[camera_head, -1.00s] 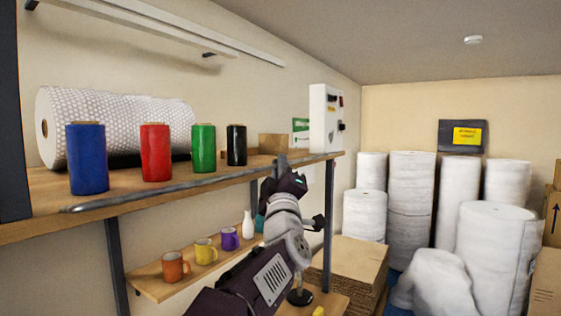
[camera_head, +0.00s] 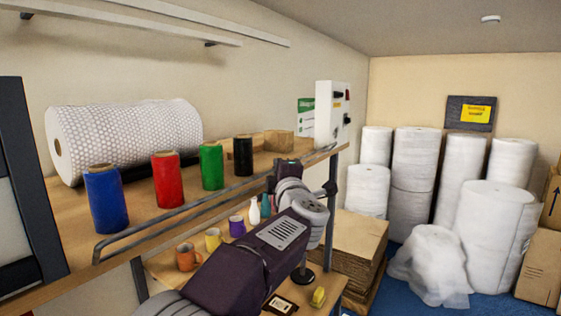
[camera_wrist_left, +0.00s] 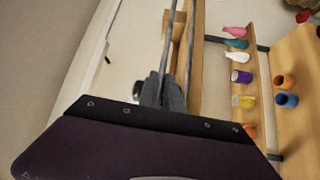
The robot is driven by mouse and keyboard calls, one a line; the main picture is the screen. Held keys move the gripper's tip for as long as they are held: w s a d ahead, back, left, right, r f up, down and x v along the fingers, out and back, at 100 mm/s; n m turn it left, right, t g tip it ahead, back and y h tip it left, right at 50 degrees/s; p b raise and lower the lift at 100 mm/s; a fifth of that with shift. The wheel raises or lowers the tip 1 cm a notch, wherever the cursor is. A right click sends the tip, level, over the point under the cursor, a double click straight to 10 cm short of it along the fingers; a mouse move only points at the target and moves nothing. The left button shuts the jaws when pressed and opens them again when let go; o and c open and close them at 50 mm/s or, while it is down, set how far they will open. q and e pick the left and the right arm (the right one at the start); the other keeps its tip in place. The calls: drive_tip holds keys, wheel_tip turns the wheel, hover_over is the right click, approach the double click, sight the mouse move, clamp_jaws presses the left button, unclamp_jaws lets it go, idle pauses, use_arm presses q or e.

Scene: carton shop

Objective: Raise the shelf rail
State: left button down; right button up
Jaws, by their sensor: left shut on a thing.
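The grey shelf rail (camera_head: 170,220) runs along the front edge of the upper wooden shelf (camera_head: 75,225). It stands a little above the shelf's front edge, with a bent end at the left. My left gripper (camera_head: 287,165) is at the rail's right part, and its fingers are largely hidden by the hand in the head view. In the left wrist view, the fingers (camera_wrist_left: 160,92) are shut on the rail (camera_wrist_left: 167,45). My right gripper is in neither view.
Blue (camera_head: 106,198), red (camera_head: 167,179), green (camera_head: 211,166) and black (camera_head: 243,156) spools stand behind the rail, before a bubble-wrap roll (camera_head: 125,135). Mugs (camera_head: 188,257) and bottles (camera_head: 254,211) stand on the lower shelf. Stacked cardboard (camera_head: 350,245) lies right of my arm.

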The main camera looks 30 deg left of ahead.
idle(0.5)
use_arm(q)
drive_tip(key=c, duration=1.6)
unclamp_jaws()
drive_tip(key=shift+o, duration=0.3)
drive_tip(key=shift+s+a, duration=0.1)
drive_tip(key=shift+s, duration=0.1)
drive_tip(key=b+v, duration=0.4)
drive_tip(key=v, duration=0.4)
drive_tip(key=shift+s+d, duration=0.3)
drive_tip(key=shift+d, duration=0.05)
